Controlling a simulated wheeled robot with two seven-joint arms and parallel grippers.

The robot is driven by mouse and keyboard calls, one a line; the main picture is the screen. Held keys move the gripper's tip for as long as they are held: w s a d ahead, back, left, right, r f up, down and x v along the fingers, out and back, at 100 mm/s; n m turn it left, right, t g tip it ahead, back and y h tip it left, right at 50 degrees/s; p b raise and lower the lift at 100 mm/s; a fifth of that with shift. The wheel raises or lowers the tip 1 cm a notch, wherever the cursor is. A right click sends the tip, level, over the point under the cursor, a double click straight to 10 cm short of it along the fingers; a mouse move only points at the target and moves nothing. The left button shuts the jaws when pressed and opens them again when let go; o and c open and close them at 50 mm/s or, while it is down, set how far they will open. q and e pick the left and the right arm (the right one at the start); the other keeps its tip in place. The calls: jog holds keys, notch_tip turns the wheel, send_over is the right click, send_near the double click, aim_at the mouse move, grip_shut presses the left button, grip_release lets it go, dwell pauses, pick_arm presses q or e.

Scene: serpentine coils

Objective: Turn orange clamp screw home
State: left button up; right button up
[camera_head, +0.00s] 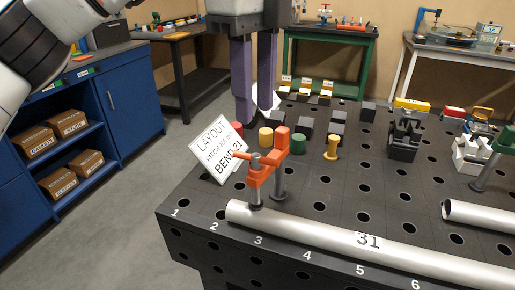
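The orange clamp (272,160) stands on a grey post on the dark perforated table (335,190). Its screw side hangs over the left end of the long silver pipe (330,232) marked 31. The screw foot appears to be at the pipe's top; I cannot tell whether it presses on it. My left gripper (256,114) points down beyond the clamp, with its two purple-grey fingers apart and nothing seen between them but background. Its tips appear above the table's far left part, clear of the clamp. My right gripper is out of view.
A white layout sign (216,148) leans left of the clamp. Red, yellow and green cylinders (298,143) and dark blocks stand behind it. A green clamp (495,163) and a second pipe (480,213) are at the right. Blue shelving (125,105) stands left.

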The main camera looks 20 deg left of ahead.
aim_at(256, 155)
pick_arm(q)
notch_tip(256, 155, down, 10)
jog(key=shift+d+r+b, duration=0.1)
jog(key=shift+r+b, duration=0.1)
jog(key=shift+b, duration=0.65)
grip_shut()
